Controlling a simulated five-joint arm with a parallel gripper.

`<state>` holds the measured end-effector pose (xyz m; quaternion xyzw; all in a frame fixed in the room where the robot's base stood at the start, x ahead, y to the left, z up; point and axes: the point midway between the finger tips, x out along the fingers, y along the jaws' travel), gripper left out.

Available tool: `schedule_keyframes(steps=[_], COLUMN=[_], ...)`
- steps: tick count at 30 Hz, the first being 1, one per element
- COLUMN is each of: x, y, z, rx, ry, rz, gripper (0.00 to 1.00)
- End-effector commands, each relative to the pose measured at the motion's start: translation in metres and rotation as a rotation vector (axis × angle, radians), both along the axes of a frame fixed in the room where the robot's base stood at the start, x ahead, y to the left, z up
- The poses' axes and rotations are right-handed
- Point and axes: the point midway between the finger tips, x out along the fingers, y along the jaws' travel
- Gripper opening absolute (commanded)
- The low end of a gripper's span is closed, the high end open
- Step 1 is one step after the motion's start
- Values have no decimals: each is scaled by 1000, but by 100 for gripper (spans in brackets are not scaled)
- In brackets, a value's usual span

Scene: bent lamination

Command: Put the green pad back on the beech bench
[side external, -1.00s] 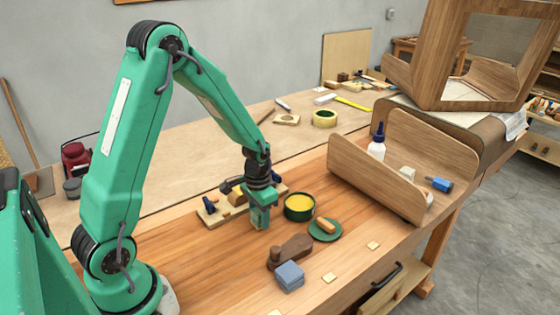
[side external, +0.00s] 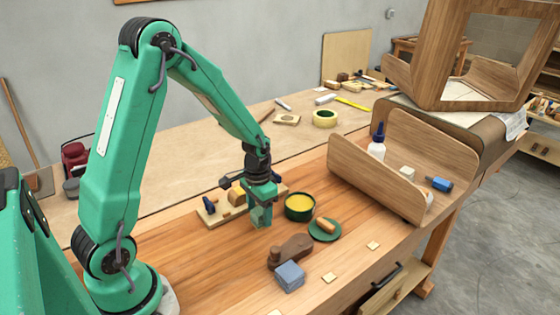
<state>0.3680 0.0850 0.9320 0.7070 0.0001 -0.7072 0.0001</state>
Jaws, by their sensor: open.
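My gripper (side external: 261,208) points down over the middle of the bench, just left of an open tin (side external: 300,207) with yellow contents. Its jaws are open. Its lower parts are green, and I cannot tell a separate green pad from the fingers there. The beech bench (side external: 200,255) is an orange-brown wooden top beneath the gripper. A flat round green disc (side external: 315,236) lies on it to the right of the gripper, with a small wooden piece (side external: 325,225) on top. I cannot tell whether this disc is a lid or the pad.
A wooden board with small tools (side external: 208,217) lies behind the gripper. A brown wooden block (side external: 291,252) and a blue-grey block (side external: 290,276) lie in front. The bench's front left is mostly clear.

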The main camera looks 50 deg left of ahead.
Motion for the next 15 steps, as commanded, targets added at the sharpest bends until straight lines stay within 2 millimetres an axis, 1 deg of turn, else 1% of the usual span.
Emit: schedule_keyframes(steps=[15], x=[1], y=[0], z=[77], rx=[1], ry=[-3], rz=[0], gripper=[61])
